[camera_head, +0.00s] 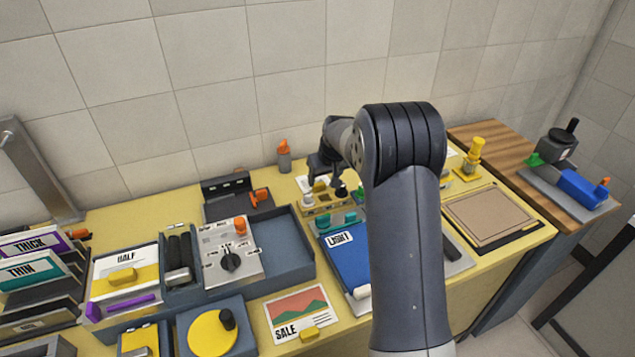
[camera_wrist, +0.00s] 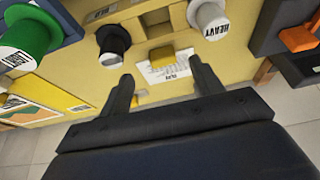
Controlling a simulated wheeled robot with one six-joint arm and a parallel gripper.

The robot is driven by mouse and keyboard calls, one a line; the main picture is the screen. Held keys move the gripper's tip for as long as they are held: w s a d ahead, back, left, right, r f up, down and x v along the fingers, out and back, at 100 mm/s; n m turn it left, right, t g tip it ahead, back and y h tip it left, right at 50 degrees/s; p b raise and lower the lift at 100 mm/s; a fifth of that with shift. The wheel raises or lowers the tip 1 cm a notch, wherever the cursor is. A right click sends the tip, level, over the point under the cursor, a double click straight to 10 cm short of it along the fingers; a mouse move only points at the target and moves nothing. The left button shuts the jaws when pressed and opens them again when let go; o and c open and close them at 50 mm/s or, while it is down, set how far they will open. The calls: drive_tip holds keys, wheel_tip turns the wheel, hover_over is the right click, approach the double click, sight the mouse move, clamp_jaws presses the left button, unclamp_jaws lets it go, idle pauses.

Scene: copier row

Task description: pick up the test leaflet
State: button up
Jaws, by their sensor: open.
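My gripper (camera_wrist: 162,72) is open, with its two dark fingers apart and nothing held between them. In the wrist view a small white printed card (camera_wrist: 152,74) with a yellow block grip lies between and just beyond the fingertips; its short word is too small to read surely. In the head view my gripper (camera_head: 326,178) is over the back of the counter, partly hidden by my arm, near a white card with a yellow grip. A larger picture leaflet marked SALE (camera_head: 298,306), with a yellow grip, lies at the front. I cannot read which one is the test leaflet.
In the wrist view a black-capped jar (camera_wrist: 114,42), a white HEAVY jar (camera_wrist: 208,16) and a green jar (camera_wrist: 28,35) stand close by. The head view shows a dial panel (camera_head: 222,262), a blue LIGHT folder (camera_head: 350,262) and a tan pad (camera_head: 490,215).

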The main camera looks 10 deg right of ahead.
sight(320, 188)
drive_tip(key=shift+p+x, duration=0.5)
drive_tip(key=shift+x, duration=2.4)
drive_tip(key=shift+a, duration=0.15)
drive_tip(key=c, duration=1.1)
